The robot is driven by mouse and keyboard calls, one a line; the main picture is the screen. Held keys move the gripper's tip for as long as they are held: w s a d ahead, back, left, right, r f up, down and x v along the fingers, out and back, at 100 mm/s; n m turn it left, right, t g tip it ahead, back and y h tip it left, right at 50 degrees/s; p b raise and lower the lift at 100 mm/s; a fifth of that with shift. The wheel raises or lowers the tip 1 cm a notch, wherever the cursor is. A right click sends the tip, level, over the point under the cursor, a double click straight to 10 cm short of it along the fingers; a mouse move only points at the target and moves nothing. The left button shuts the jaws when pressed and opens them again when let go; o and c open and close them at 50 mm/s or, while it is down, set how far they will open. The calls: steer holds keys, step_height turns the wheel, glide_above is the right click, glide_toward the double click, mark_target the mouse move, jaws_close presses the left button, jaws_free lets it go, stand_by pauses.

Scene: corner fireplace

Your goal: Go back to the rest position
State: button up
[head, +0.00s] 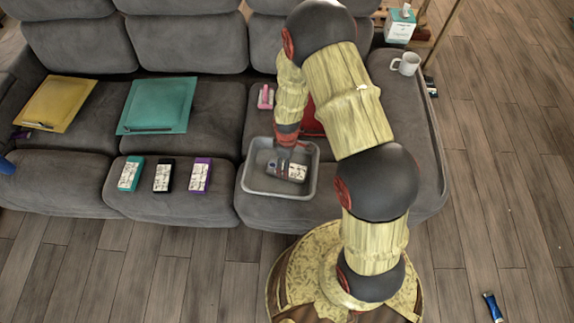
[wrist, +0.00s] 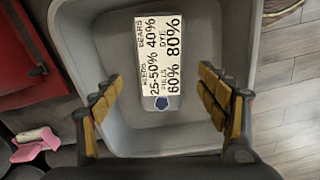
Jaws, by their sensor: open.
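My gripper (head: 284,163) reaches down over the grey tray (head: 250,186) on the sofa's front right seat. In the wrist view its two fingers (wrist: 160,100) are spread apart, with nothing held between them. A box with a white printed label (wrist: 160,60) lies flat in the tray, ahead of and below the fingers. It also shows in the head view (head: 298,172), partly hidden by my gripper. The arm bends over from the base at the lower right.
Three labelled boxes, teal (head: 130,174), black (head: 163,175) and purple (head: 200,175), lie left of the tray. Yellow (head: 60,100) and teal (head: 160,100) folders lie behind. A white mug (head: 406,63) stands on the right armrest. A blue tube (head: 493,306) lies on the floor.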

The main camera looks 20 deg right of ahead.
step_height(320, 180, up, 9)
stand_by(0.3)
steer(key=s+r+m+g, duration=0.2)
steer(key=s+r+m, duration=0.25)
steer(key=s, duration=0.25)
steer(key=s+r+m+t, duration=0.2)
steer(key=s+r, duration=0.2)
steer(key=r, duration=0.8)
steer(key=s+r+m+t+p, duration=0.1)
steer(key=s+r+m+t, duration=0.1)
steer(key=r, duration=1)
steer(key=s+r+m+t+p, duration=0.1)
steer(key=s+r+m+t, duration=0.1)
steer(key=s+r, duration=0.4)
step_height(320, 180, up, 6)
steer(key=shift+d+f+t, duration=0.1)
steer(key=shift+d+t, duration=0.2)
steer(key=shift+t, duration=0.5)
